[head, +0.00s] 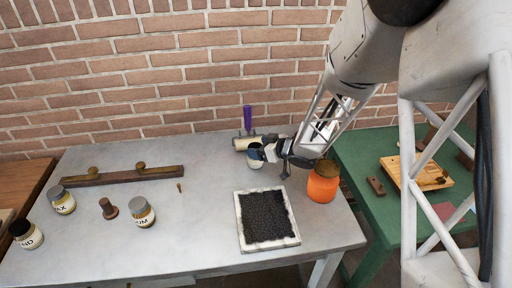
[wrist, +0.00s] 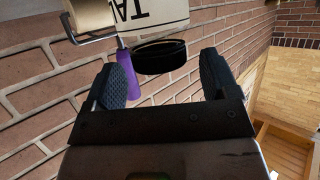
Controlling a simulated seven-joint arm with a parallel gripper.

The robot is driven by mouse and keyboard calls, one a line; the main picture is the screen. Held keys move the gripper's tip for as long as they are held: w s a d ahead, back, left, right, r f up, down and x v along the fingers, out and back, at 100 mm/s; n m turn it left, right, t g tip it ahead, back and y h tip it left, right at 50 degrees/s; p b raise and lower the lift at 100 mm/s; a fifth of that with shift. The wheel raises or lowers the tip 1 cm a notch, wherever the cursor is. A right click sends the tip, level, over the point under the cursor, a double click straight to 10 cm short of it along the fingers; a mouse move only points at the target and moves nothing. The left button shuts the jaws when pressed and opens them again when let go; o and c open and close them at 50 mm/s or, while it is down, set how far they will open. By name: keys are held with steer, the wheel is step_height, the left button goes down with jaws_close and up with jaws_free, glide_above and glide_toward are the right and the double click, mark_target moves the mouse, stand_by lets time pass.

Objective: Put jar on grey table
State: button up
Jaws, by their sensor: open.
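Several labelled jars stand on the grey table (head: 160,225). One pale jar with a dark lid (head: 256,160) stands near its back edge, right at my gripper (head: 268,153), which partly hides it. In the wrist view my gripper (wrist: 161,75) is open, and this jar's black lid (wrist: 160,54) shows ahead, between the finger directions. Its cream label (wrist: 140,14) reads "TA", the rest cut off. Contact with the fingers cannot be told. An orange jar with a brown lid (head: 322,187) stands at the table's right, below my arm.
A wax jar (head: 62,202), a gum jar (head: 142,214) and a dark-lidded jar (head: 26,235) stand left. A black-filled tray (head: 266,219) lies front right. A purple-handled roller (head: 247,122) lies behind the gripper. A green table (head: 375,210) adjoins right. The grey table's centre is clear.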

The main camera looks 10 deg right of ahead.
steer(key=shift+v, duration=2.6)
steer(key=s+d+r+m+h, duration=0.3)
steer(key=s+r+h, duration=0.15)
steer(key=r, duration=0.25)
steer(key=s+d+r+m+h, duration=0.3)
steer(key=d+r+h, duration=0.1)
steer(key=r+h, duration=0.25)
steer(key=s+a+r+m+g, duration=0.1)
steer(key=s+a+r+g, duration=0.1)
steer(key=s, duration=1.1)
steer(key=s+a+r+m+g+y, duration=0.1)
steer(key=s+g, duration=0.4)
steer(key=s, duration=0.8)
steer(key=a+r+m, duration=0.1)
steer(key=a, duration=0.1)
steer(key=shift+a+r, duration=0.25)
steer(key=shift+r, duration=0.1)
